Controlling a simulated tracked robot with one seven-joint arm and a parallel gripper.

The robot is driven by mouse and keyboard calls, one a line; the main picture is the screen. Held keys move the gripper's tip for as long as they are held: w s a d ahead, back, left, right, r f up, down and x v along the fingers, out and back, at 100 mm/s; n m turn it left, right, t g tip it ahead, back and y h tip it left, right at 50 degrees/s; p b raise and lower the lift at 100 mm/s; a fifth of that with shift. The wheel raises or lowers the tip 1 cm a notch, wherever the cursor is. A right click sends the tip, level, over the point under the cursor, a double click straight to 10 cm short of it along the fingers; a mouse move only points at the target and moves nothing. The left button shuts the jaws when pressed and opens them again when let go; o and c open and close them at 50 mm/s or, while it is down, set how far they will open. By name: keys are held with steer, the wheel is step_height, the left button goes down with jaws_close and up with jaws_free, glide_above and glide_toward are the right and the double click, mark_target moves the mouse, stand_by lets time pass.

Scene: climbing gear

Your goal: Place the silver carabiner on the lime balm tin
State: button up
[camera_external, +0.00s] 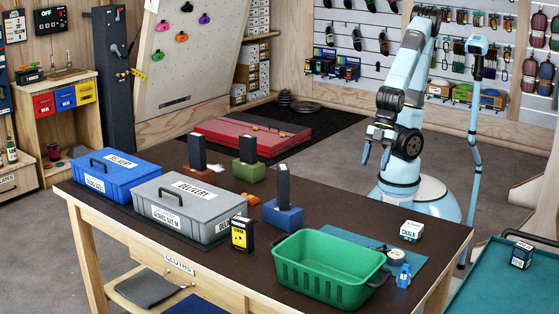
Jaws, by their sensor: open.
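My gripper (376,155) hangs open and empty, its two pale blue fingers apart, above and behind the brown table (334,219). It touches nothing on the table. I cannot make out a silver carabiner or a lime balm tin for certain at this size. A teal mat (424,264) at the table's right end bears small items, among them a dark thin item (381,249) and a small round orange-and-dark item (396,254). The green bin and the lidded boxes hide parts of the tabletop.
A green bin (328,268) stands at the front right, with a white chalk box (411,230) and a small blue item (404,276) nearby. Grey (184,210) and blue (116,173) lidded boxes fill the left. Dark upright blocks on coloured bases stand mid-table.

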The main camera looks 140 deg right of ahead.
steer(key=w+a+f+y, duration=0.3)
steer(key=w+a+f, duration=0.3)
steer(key=w+f, duration=0.2)
glide_toward(379, 249)
steer(key=shift+x, duration=3.5)
steer(key=shift+c, duration=0.3)
jaws_close()
